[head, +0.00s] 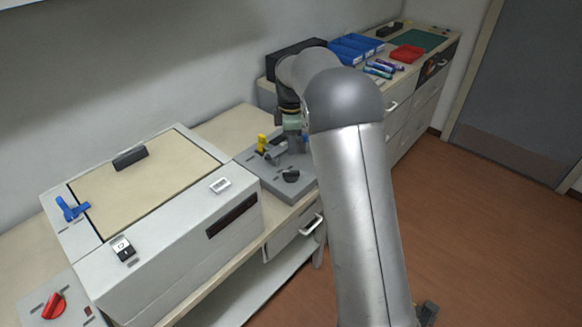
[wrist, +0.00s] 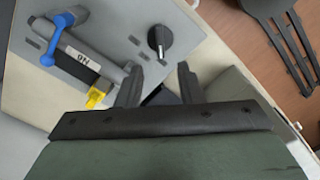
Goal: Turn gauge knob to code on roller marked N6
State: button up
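The grey gauge panel (head: 262,178) lies on the bench beside the large box. A black knob (head: 290,175) with a pale pointer line sits on it and also shows in the wrist view (wrist: 160,40). A grey roller (wrist: 107,68) lies in a holder between a blue lever (wrist: 52,45) and a yellow lever (wrist: 97,96). Its white label (wrist: 76,54) appears upside down and seems to read N6. My gripper (wrist: 160,78) is open and empty, its fingers apart from the knob. In the head view my arm hides part of the panel.
A large grey box (head: 170,255) with a beige lid stands left of the panel. A red knob (head: 54,305) is at the lower left. Blue bins (head: 355,47), a red tray (head: 407,54) and several cartridges (head: 380,68) stand on the far counter.

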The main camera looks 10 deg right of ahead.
aim_at(291, 171)
notch_tip(291, 171, down, 11)
jog(key=shift+r+p, duration=0.2)
jog(key=shift+p, duration=0.55)
grip_shut()
